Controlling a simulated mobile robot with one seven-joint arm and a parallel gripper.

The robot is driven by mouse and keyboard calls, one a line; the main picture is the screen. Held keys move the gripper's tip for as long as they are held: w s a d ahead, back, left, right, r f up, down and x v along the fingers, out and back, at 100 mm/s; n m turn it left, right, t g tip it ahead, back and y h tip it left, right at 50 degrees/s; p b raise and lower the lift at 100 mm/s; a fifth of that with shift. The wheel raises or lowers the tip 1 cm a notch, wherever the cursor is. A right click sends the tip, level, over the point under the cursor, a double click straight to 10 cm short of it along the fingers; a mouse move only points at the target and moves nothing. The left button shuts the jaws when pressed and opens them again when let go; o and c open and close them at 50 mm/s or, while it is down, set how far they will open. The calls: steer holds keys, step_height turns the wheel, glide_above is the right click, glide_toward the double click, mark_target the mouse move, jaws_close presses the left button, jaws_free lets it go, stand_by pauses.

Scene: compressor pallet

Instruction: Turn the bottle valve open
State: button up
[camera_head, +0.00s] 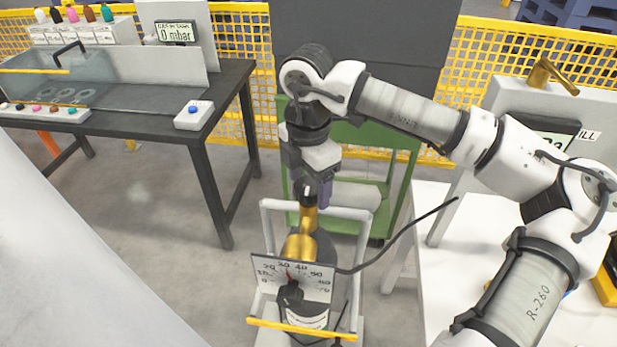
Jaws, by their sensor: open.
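The bottle (325,250) stands upright in a white frame (268,225), low in the middle. A brass valve (308,218) sits on its top, with a dark knob (309,190) at the upper end. A gauge panel (310,284) with a red needle covers part of the bottle's front. My gripper (314,192) points down from above, right at the knob, with its jaws open. One finger shows to the right of the knob; the other is hard to make out. I cannot tell whether the fingers touch the knob.
A dark hose (405,230) curves from the bottle to the right. A green cart (370,133) stands behind. A dark table (150,98) with a display reading 0 mbar (175,32) is at left. A white bench (445,225) is at right, partly behind my arm. The floor at left is clear.

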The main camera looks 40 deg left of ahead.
steer(key=c, duration=1)
